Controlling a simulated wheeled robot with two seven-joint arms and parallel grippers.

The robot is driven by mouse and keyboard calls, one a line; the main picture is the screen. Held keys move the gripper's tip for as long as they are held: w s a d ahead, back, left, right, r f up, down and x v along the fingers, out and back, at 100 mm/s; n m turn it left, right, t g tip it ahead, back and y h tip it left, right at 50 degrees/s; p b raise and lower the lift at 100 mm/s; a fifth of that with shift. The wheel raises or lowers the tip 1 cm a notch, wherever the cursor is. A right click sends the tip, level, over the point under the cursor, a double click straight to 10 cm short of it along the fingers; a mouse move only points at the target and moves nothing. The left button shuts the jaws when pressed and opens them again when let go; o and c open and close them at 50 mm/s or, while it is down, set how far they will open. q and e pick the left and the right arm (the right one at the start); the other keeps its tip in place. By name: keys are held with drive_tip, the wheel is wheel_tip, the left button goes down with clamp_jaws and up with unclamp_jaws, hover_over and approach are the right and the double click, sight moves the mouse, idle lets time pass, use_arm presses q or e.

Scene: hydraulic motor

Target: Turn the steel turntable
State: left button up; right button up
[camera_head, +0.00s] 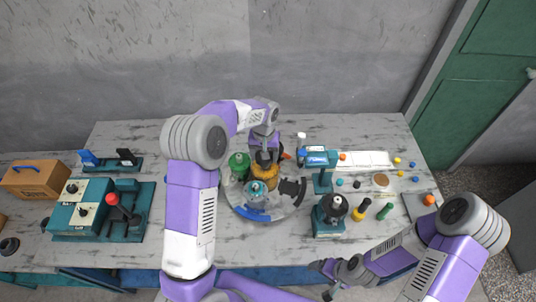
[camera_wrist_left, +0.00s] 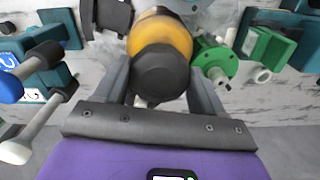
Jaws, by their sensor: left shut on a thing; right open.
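The steel turntable (camera_head: 293,209) is a round grey disc in the middle of the table. On it stand a yellow part with a black end (camera_head: 262,171), a green part (camera_head: 239,165), a teal part (camera_head: 257,190), a blue curved piece (camera_head: 250,214) and a black bracket (camera_head: 291,190). My left gripper (camera_head: 264,153) reaches down from behind; in the left wrist view its fingers (camera_wrist_left: 160,82) are shut on the yellow part (camera_wrist_left: 160,42), around its black end. The green part (camera_wrist_left: 214,64) is beside it. My right gripper (camera_head: 324,279) is open and empty before the front edge.
A teal press (camera_head: 319,172) and a black-topped teal device (camera_head: 330,214) stand right of the turntable. A teal control box (camera_head: 80,205) with a red-knobbed lever and a wooden box (camera_head: 36,179) stand at the left. Small coloured parts lie at the right.

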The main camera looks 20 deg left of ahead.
use_arm(q)
drive_tip(key=shift+a+m, duration=0.15)
drive_tip(key=shift+m, duration=3.15)
drive_tip(key=shift+m+p, duration=0.45)
drive_tip(key=shift+m, duration=2.55)
drive_tip(key=shift+a+m, duration=0.1)
drive_tip(key=shift+m, duration=0.6)
drive_tip(key=o, duration=1.5)
wheel_tip(320, 180, up, 8)
drive_tip(key=shift+f, duration=0.2)
